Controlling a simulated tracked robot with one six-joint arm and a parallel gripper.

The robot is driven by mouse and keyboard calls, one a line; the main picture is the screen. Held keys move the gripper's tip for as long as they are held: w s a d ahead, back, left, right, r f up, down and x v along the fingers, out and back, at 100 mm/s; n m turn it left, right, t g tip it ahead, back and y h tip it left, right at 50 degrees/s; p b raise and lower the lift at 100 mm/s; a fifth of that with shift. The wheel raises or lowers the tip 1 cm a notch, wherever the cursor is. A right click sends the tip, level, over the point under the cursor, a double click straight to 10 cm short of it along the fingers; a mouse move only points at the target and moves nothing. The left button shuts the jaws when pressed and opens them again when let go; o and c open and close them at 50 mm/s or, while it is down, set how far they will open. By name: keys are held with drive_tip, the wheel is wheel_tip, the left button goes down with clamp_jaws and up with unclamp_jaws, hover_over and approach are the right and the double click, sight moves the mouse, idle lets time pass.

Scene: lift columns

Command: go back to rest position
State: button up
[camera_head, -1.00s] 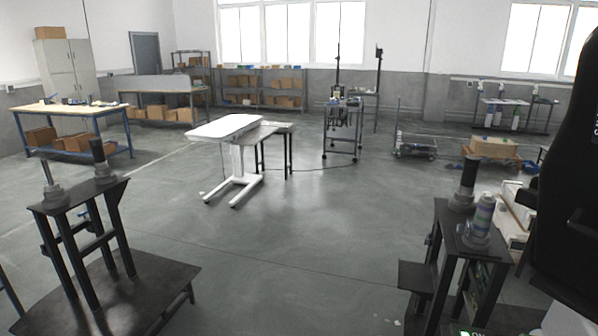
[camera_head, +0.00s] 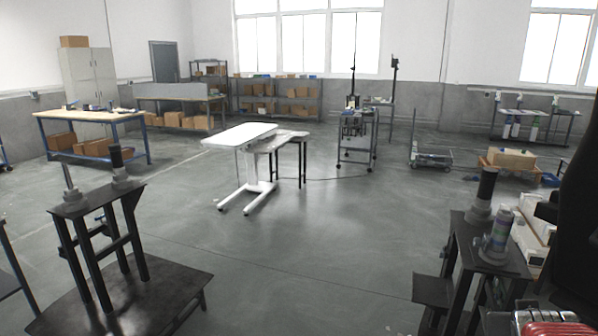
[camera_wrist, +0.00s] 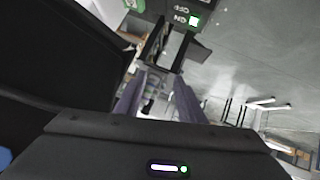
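My gripper (camera_wrist: 158,95) shows in the wrist view as two finger bars, apart, with nothing seen held between them. The gripper does not show in the head view. There, a dark part of my arm (camera_head: 578,215) stands at the right edge, cut off by the frame. In the wrist view a large dark shape fills the left side.
Black stands with grey-based cylinders are near at left (camera_head: 95,205) and right (camera_head: 490,258). A white table (camera_head: 240,136) stands mid-floor, a wheeled cart (camera_head: 356,140) behind it. The floor between the stands is clear. The wrist view shows an ON/OFF panel (camera_wrist: 180,16).

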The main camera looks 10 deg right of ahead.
drive_tip(key=a+n+y, duration=0.1)
drive_tip(key=a+y, duration=0.3)
drive_tip(key=a, duration=1.4)
drive_tip(key=s+a+n+g+y, duration=0.1)
drive_tip(key=s+a+n, duration=0.1)
drive_tip(key=a, duration=0.5)
drive_tip(key=s+a+n+g+y, duration=0.1)
drive_tip(key=s+a+y, duration=0.1)
drive_tip(key=s+a, duration=0.3)
drive_tip(key=a, duration=0.3)
drive_tip(key=shift+a+r+n+y, duration=0.25)
drive_tip(key=shift+r+n+y, duration=0.05)
drive_tip(key=shift+n, duration=0.1)
